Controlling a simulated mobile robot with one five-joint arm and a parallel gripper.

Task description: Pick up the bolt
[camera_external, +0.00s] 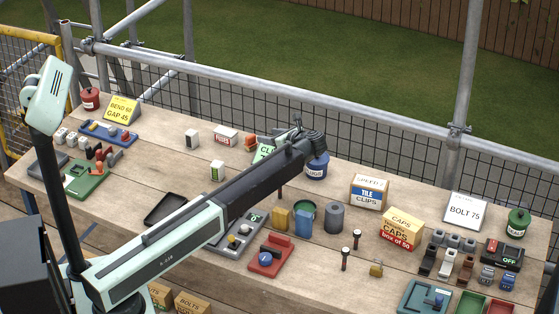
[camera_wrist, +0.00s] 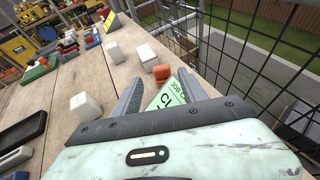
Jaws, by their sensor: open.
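I cannot tell which is the bolt meant. My gripper (camera_external: 284,136) is over the back of the bench, well to the left of and behind them. In the wrist view my gripper (camera_wrist: 161,82) has its fingers apart, with a green sign (camera_wrist: 170,95) showing between them. Nothing is held. No bolt is clear in the wrist view.
A mesh rail (camera_wrist: 235,45) runs along the back edge.

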